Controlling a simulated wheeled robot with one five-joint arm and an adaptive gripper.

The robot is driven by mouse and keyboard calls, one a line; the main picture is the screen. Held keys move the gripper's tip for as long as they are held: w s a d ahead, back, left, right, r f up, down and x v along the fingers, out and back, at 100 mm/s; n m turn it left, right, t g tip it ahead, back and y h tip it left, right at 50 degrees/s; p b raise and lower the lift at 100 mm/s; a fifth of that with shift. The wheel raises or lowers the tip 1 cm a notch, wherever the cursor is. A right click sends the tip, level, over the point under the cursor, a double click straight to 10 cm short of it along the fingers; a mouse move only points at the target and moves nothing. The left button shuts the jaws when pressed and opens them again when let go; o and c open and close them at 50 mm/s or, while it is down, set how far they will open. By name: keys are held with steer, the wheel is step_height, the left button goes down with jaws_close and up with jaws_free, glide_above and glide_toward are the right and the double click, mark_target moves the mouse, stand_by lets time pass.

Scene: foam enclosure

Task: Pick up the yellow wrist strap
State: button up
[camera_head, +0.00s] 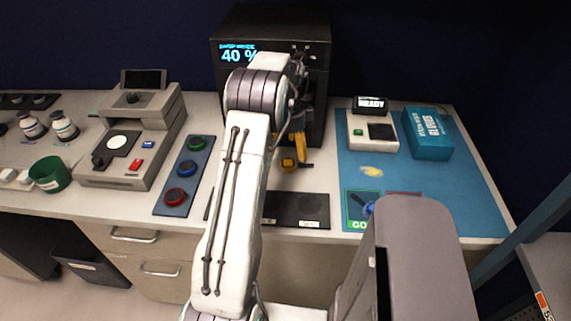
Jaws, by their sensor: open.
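A small pale yellow item, which looks like the yellow wrist strap (371,171), lies flat on the blue mat (440,190) on the right part of the bench. My gripper (292,161), with yellow-orange finger parts, hangs over the bench in front of the black machine, left of the mat. It is open, partly hidden by my arm, and apart from the strap. I see nothing held in it.
The black machine (320,80) stands behind my gripper. On the mat are the tester (372,133), a teal glove box (427,133) and a green-framed square (360,205). A dark plate (300,207) lies at the bench front. A button panel (185,175) is left.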

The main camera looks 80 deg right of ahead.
mark_target(289, 163)
steer(key=shift+s+a+f+p, duration=0.15)
steer(key=shift+f+p, duration=0.2)
steer(key=shift+f, duration=1.15)
steer(key=shift+s+a+f+p, duration=0.1)
steer(key=shift+f+p, duration=0.2)
steer(key=shift+f, duration=1.15)
steer(key=c, duration=1)
